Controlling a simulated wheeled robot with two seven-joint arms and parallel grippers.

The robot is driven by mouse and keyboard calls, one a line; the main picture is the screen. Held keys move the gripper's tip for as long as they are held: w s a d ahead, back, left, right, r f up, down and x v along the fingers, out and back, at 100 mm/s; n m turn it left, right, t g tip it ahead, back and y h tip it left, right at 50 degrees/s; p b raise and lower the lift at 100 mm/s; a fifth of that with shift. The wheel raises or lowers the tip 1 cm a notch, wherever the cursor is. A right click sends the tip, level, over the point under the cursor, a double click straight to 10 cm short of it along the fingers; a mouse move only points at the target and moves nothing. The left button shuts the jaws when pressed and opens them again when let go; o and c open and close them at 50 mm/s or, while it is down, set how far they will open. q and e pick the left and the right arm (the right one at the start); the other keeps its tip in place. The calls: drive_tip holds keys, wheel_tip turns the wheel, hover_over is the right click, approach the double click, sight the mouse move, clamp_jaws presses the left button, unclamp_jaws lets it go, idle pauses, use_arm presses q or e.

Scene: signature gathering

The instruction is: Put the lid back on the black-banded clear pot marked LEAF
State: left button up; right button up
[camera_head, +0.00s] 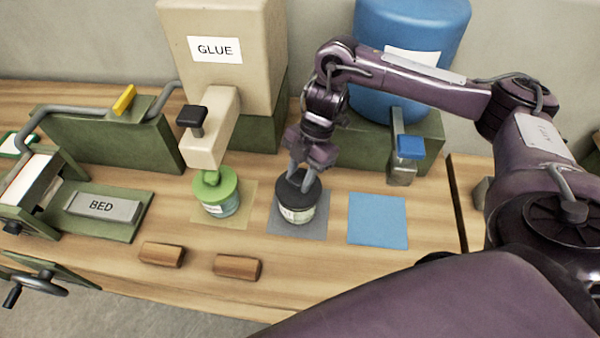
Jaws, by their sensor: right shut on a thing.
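The clear pot (298,215) with a pale label stands upright on a grey square mat; the label's lettering is too small to read. A dark lid (284,188) is at its mouth, and I cannot tell whether it is fully seated. My right gripper (300,180) reaches down from above and is shut on the dark lid; its fingers hide part of the lid. My left gripper is not in view.
A green-lidded pot (222,206) stands under the GLUE dispenser (215,60), left of the lid. A blue mat (377,221) lies bare at right, before the blue tank (410,65). Two wooden blocks (162,254) (238,267) lie in front. A BED plate (101,207) is at left.

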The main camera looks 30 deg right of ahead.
idle(0.4)
drive_tip(key=o, duration=1)
drive_tip(key=shift+o, duration=0.4)
drive_tip(key=o, duration=0.4)
drive_tip(key=shift+o, duration=0.2)
drive_tip(key=shift+r, duration=0.1)
drive_tip(key=shift+r+p, duration=1.25)
drive_tip(key=shift+r, duration=0.05)
drive_tip(key=shift+r+p, duration=2.15)
drive_tip(key=shift+p, duration=0.2)
